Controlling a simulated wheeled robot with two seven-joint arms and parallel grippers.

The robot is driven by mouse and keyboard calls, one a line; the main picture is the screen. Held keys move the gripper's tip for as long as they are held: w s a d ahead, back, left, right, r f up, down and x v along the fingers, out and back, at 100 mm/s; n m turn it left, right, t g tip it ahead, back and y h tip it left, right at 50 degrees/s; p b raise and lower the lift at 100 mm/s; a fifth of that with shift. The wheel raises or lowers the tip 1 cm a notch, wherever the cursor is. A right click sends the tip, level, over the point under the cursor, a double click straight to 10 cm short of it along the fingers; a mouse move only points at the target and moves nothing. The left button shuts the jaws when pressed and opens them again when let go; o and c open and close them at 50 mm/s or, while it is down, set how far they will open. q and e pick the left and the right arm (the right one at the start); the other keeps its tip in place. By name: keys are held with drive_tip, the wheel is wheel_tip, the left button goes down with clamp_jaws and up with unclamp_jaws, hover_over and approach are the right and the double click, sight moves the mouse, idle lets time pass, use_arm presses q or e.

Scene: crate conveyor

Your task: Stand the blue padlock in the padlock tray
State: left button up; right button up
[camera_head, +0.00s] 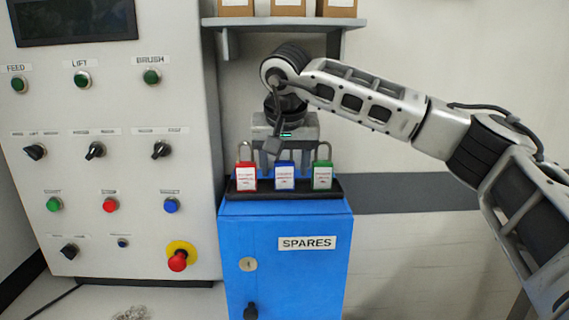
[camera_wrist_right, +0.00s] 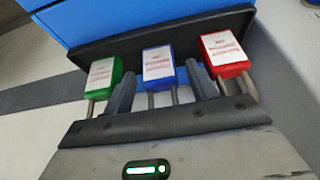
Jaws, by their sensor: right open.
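The blue padlock (camera_head: 284,180) stands upright in the black padlock tray (camera_head: 285,194), between the red padlock (camera_head: 246,180) and the green padlock (camera_head: 322,179). My right gripper (camera_head: 284,160) reaches down over the tray, open. In the right wrist view its fingers (camera_wrist_right: 161,88) are on either side of the blue padlock (camera_wrist_right: 158,65), with visible gaps. One finger lies between blue and green, the other between blue and red. The blue padlock's shackle is between the fingers, partly hidden in the head view. My left gripper is not in view.
The tray sits on a blue SPARES cabinet (camera_head: 285,265). A grey control panel (camera_head: 115,190) with knobs and buttons stands close on the left. A shelf (camera_head: 285,22) with boxes is above. The space right of the cabinet is clear apart from my arm.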

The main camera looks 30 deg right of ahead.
drive_tip(key=v, duration=1.2)
drive_tip(key=shift+r+p, duration=0.2)
drive_tip(key=shift+p, duration=0.15)
